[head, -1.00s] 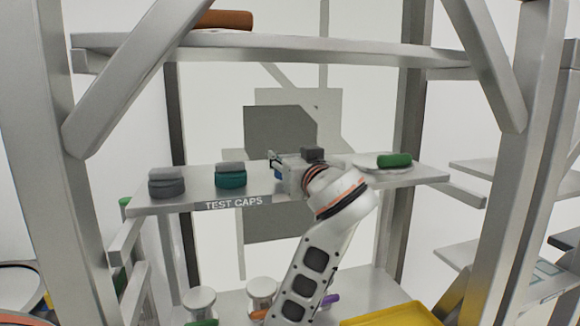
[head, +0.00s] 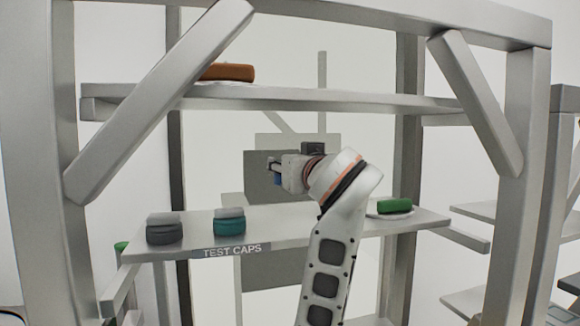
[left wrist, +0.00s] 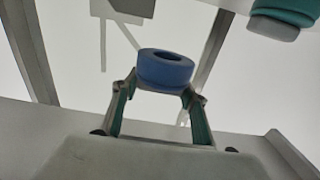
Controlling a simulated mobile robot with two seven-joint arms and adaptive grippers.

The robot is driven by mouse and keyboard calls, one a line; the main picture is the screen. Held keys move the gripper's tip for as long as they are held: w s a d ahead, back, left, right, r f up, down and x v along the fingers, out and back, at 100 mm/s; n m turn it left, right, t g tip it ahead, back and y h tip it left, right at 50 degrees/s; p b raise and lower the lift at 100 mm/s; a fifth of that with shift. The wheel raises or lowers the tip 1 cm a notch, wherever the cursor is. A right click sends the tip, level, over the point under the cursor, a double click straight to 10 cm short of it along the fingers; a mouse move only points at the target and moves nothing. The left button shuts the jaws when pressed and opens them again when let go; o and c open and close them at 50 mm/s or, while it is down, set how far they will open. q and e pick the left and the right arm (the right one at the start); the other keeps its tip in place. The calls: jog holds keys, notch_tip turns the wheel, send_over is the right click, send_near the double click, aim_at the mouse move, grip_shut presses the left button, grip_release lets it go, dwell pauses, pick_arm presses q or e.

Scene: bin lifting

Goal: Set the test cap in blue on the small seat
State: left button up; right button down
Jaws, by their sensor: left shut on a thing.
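The blue test cap (head: 278,180) is a short ring-like cap. My left gripper (head: 276,166) is shut on it and holds it above the shelf marked TEST CAPS. In the left wrist view, the blue cap (left wrist: 165,75) sits between the two fingertips of my left gripper (left wrist: 160,88), with a dark opening in its face. In the head view it is small and partly hidden by the gripper. I cannot make out a small seat for certain in either view. My right gripper is not in view.
A grey cap (head: 164,228) and a teal cap (head: 229,222) stand on the shelf (head: 290,225), left of my arm. A green cap (head: 395,205) rests on a white disc at right. An upper shelf (head: 330,98) carries an orange-brown piece (head: 228,72). Slanted braces flank the frame.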

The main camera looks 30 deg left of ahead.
pick_arm(q)
jog(key=shift+r+p, duration=0.55)
jog(key=shift+r, duration=2.4)
